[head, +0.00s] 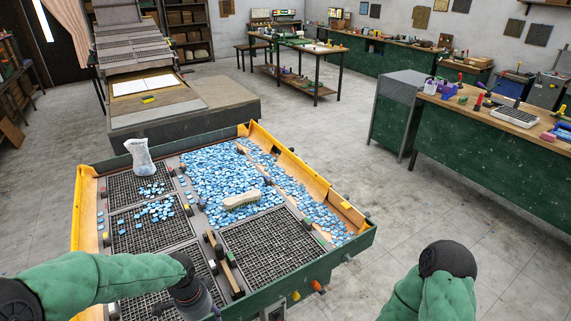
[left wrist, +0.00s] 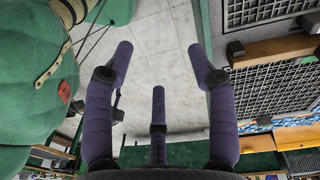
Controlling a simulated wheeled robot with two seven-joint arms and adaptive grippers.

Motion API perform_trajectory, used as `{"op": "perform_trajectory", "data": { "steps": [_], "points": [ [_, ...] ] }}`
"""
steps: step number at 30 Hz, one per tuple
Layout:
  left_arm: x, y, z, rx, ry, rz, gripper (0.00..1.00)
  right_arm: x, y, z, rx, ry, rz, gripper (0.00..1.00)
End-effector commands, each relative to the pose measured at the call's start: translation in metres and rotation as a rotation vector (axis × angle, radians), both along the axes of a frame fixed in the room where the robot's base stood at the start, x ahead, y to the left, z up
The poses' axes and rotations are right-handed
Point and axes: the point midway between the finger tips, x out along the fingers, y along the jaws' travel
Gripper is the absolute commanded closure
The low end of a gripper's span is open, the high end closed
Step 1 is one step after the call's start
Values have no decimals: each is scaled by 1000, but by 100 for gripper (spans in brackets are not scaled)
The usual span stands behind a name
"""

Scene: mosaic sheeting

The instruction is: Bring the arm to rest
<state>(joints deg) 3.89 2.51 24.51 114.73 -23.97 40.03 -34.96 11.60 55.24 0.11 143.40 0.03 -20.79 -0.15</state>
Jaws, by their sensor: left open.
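My left arm (head: 100,283) comes in from the left, its dark wrist over the front left of the mosaic table (head: 290,278). My left gripper (left wrist: 158,62) shows in the left wrist view with its purple fingers spread apart and nothing between them. Pale floor lies behind the fingers, with the table's grids to the right. In the head view its fingers cannot be made out. My right arm (head: 440,285) is bent at the lower right, beside the table; its gripper is out of view.
The table holds blue tiles (head: 220,175), black grids (head: 272,240), a brush (head: 242,199) and a clear bag (head: 140,157). A green workbench (head: 480,160) stands at the right and a low platform (head: 190,117) behind. Floor between them is clear.

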Motion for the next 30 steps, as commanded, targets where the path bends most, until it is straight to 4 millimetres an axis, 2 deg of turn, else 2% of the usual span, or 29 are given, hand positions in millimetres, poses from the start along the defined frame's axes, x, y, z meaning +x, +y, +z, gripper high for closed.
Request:
{"op": "perform_trajectory", "data": {
  "steps": [8,14,18,24,30],
  "points": [
    [-8,-33,-61,-95,32,145,43,0,0,-10,0,1,0,60],
    [-26,-68,-129,-188,79,359,43,-1,0,-20,0,1,0,60],
    [-44,-88,-173,-233,116,535,43,0,0,-28,0,1,0,60],
    [-76,-108,-229,-261,165,793,43,-1,0,-38,0,1,0,60],
    [-103,-116,-263,-254,190,985,43,0,0,-45,0,1,0,60]
  ]
}}
